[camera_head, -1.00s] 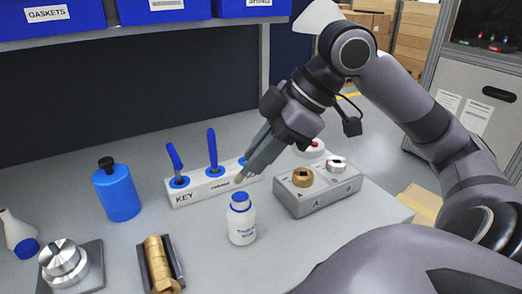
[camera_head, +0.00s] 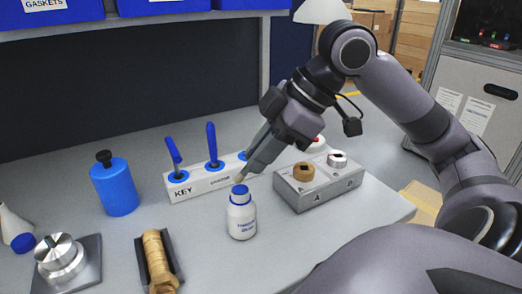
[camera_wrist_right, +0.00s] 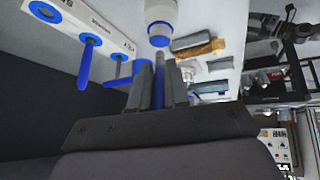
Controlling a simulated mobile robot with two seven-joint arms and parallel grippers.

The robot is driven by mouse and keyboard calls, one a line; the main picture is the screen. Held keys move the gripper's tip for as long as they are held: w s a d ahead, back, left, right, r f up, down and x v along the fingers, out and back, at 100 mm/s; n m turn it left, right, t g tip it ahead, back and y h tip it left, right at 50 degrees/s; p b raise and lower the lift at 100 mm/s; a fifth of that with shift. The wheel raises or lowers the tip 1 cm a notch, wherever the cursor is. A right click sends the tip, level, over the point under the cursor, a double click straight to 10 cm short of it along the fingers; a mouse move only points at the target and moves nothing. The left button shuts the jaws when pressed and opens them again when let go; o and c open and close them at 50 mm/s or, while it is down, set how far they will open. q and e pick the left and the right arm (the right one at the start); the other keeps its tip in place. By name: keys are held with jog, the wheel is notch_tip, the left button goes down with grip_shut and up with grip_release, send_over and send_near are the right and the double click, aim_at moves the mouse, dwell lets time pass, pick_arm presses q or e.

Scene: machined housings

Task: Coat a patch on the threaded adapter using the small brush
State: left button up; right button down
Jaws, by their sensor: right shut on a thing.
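My right gripper (camera_head: 254,166) is shut on a slim blue-handled tool, which looks like the small brush (camera_wrist_right: 158,76). Its pale tip (camera_head: 239,178) is just above the blue top of a white labelled bottle (camera_head: 241,220); I cannot tell whether it touches. The bottle also shows in the right wrist view (camera_wrist_right: 161,12), with its blue top toward the fingers. A brass-coloured ringed cylinder, apparently the threaded adapter (camera_head: 157,260), lies in a dark cradle (camera_head: 176,261) at the front, left of the bottle, away from the gripper. My left gripper is not in view.
A white rack (camera_head: 207,184) with upright blue-handled tools stands behind the bottle. A grey block (camera_head: 318,188) with brass and silver pieces stands right. A blue black-topped container (camera_head: 115,187) and a silver part on a plate (camera_head: 94,270) stand left. Bench between is clear.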

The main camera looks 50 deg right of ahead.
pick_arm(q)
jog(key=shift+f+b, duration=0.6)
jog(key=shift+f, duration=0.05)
pick_arm(e)
jog(key=shift+f, duration=0.7)
jog(key=shift+s+f, duration=0.1)
jog(key=shift+f, duration=0.05)
dwell(0.8)
notch_tip(320, 180, up, 3)
jog(key=shift+f+p, duration=0.2)
jog(key=shift+p, duration=1.05)
notch_tip(320, 180, up, 3)
jog(key=p, duration=0.2)
jog(key=shift+f+p, duration=0.15)
jog(key=shift+p, duration=0.2)
notch_tip(320, 180, up, 2)
jog(key=shift+r+p, duration=0.1)
jog(key=shift+p, duration=0.9)
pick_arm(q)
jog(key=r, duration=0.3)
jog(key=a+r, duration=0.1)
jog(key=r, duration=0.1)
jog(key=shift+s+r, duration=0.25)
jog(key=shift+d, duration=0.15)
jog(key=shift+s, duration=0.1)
